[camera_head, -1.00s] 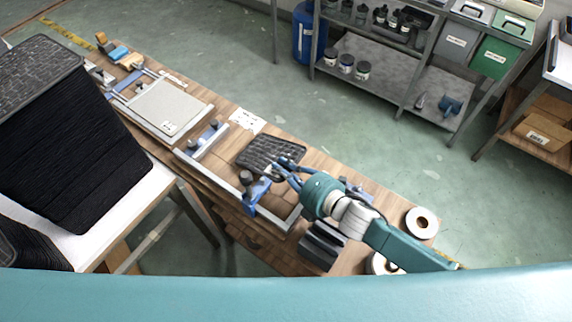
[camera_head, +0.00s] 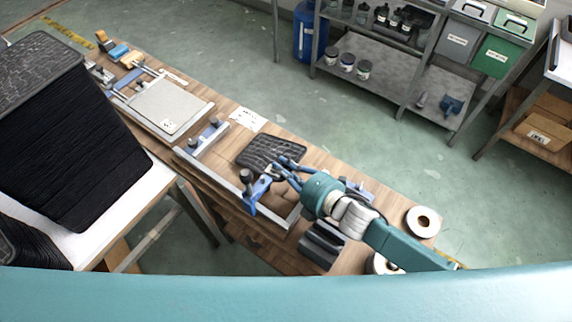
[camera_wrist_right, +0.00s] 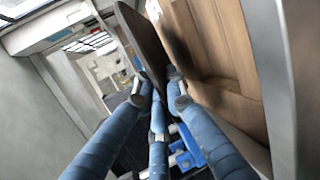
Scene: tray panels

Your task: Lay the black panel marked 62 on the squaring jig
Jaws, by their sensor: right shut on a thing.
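A black panel with a woven-looking surface (camera_head: 262,151) is over the far right part of the squaring jig, a metal frame (camera_head: 222,182) on the wooden bench. My right gripper (camera_head: 283,167) is shut on the panel's near right edge. In the right wrist view the panel (camera_wrist_right: 146,42) shows nearly edge-on between the blue fingers (camera_wrist_right: 157,84), with a gap and a shadow between it and the brown wooden surface (camera_wrist_right: 212,45). I cannot read the number on the panel. My left gripper is not in view.
A blue clamp with a dark knob (camera_head: 257,192) is at the jig's near side, close to my right gripper. A second frame with a grey board (camera_head: 167,106) stands to the left. A tall stack of black panels (camera_head: 75,150) is at far left. Tape rolls (camera_head: 422,222) are at right.

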